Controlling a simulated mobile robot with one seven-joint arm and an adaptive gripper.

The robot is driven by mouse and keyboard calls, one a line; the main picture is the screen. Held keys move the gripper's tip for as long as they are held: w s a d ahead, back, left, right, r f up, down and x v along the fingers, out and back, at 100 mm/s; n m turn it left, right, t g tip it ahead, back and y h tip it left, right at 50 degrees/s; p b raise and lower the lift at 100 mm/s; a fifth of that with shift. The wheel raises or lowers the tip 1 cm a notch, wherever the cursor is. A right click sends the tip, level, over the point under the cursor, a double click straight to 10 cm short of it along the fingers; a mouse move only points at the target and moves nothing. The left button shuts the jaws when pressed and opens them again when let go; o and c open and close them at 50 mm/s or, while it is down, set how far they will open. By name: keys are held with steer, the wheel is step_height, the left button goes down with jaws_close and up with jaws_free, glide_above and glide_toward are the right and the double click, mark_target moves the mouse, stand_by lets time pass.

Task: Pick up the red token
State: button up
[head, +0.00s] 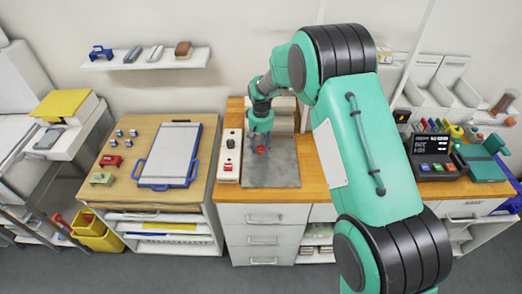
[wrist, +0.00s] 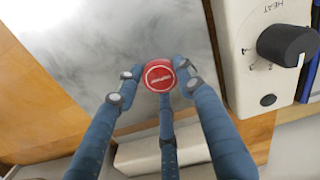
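The red token (wrist: 159,76) is a small round red piece with a white ring and marking on its face. In the wrist view it sits between the blue fingertips of my gripper (wrist: 160,80), which touch it from both sides, with a third finger below it. In the head view the red token (head: 261,150) shows at the tips of my gripper (head: 261,146), over the grey metal plate (head: 272,175). I cannot tell whether the token rests on the plate or is slightly above it.
A white control box (head: 229,160) with a dark knob stands just left of the plate. A wooden table with a blue-framed clipboard (head: 170,155) is further left. A black display unit (head: 434,155) and a green device (head: 482,160) stand at right.

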mark_target(261, 149)
steer(key=shift+c, duration=0.5)
steer(key=shift+r, duration=0.1)
steer(key=shift+r, duration=0.5)
steer(key=shift+s+d+r+p, duration=0.1)
steer(key=shift+s+r+p, duration=0.1)
steer(key=shift+r, duration=0.45)
steer(key=shift+s+r+p, duration=0.1)
steer(key=shift+r+p, duration=0.05)
steer(key=shift+r, duration=0.45)
steer(key=s+d, duration=0.1)
steer(key=s, duration=0.4)
steer(key=s+d+r, duration=0.1)
steer(key=s, duration=0.4)
steer(key=s+d+p, duration=0.1)
steer(key=s+d, duration=0.1)
steer(key=s, duration=0.3)
steer(key=shift+r, duration=0.15)
